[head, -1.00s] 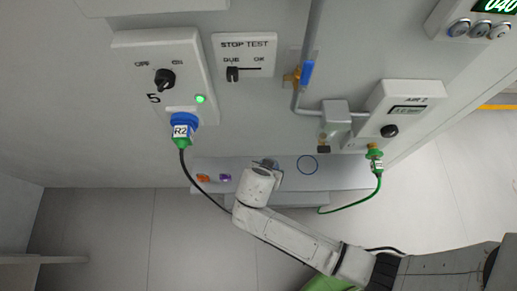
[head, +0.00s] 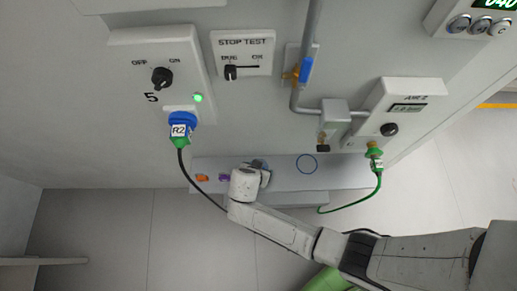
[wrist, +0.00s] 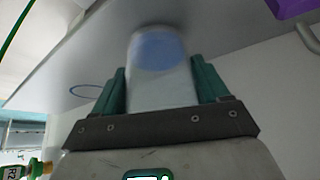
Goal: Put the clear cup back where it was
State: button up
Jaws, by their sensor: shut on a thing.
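The clear cup (wrist: 160,65) shows in the wrist view between the two green fingers of my gripper (wrist: 161,82). It looks pale and see-through, with a bluish round patch at its far end. My gripper is shut on it. In the head view my gripper (head: 263,172) is over the grey shelf (head: 340,174), left of a blue ring outline (head: 307,163) on it. The ring is empty and also shows in the wrist view (wrist: 86,91), left of the cup. My wrist mostly hides the cup in the head view. I cannot tell if it touches the shelf.
An orange piece (head: 202,178) and a purple piece (head: 224,177) lie on the shelf left of my gripper. A black cable (head: 186,168) and a green hose (head: 355,203) hang at either side. A valve pipe (head: 306,90) stands above the shelf.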

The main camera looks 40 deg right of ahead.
jog(key=shift+f, duration=0.1)
jog(key=shift+f, duration=0.1)
jog(key=o, duration=1.1)
jog(key=shift+o, duration=0.2)
jog(key=shift+a+r, duration=0.1)
jog(key=shift+r, duration=0.35)
jog(key=v, duration=1.1)
jog(key=shift+a+r, duration=0.15)
jog(key=shift+r, duration=0.05)
jog(key=shift+s, duration=0.15)
